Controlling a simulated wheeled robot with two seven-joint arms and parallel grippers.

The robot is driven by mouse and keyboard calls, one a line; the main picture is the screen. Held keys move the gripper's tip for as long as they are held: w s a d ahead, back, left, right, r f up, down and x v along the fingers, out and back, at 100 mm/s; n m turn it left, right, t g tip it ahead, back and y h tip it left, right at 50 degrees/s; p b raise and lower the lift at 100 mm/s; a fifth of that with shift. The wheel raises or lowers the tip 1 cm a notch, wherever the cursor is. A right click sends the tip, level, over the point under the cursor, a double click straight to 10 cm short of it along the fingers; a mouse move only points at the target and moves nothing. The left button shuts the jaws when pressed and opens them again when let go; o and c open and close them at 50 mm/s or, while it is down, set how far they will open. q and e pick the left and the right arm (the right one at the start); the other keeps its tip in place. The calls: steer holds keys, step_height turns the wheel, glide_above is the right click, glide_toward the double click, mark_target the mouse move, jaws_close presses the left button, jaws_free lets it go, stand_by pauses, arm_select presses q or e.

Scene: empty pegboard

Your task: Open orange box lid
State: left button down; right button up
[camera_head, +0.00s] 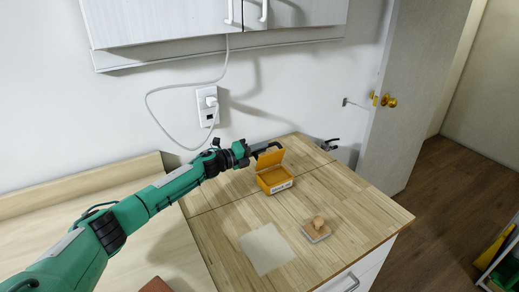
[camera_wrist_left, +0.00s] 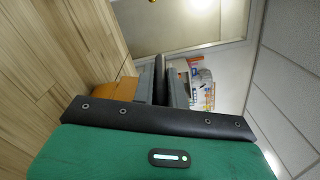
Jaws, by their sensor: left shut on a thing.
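The orange box (camera_head: 275,187) sits on the wooden counter, with a white label on its front. Its lid (camera_head: 268,160) stands raised and tilted back at the box's rear edge, so the inside shows. My left gripper (camera_head: 268,147) is at the top of the raised lid, shut on it. In the left wrist view the left gripper (camera_wrist_left: 168,82) has its fingers close together, with an orange part of the box (camera_wrist_left: 127,89) beside them; the exact contact is hidden. My right gripper is not in view.
A small tray (camera_head: 315,233) with a brownish item and a pale flat sheet (camera_head: 267,248) lie on the counter in front of the box. A wall socket (camera_head: 207,105) with a white cable is behind my left arm. A cabinet (camera_head: 200,20) hangs above.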

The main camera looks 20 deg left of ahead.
arm_select(q)
steer(key=shift+s+f, duration=0.15)
steer(key=shift+f, duration=0.35)
steer(key=c, duration=1.5)
jaws_free()
steer(key=shift+o, duration=0.5)
steer(key=shift+r, duration=0.1)
steer(key=shift+r, duration=0.1)
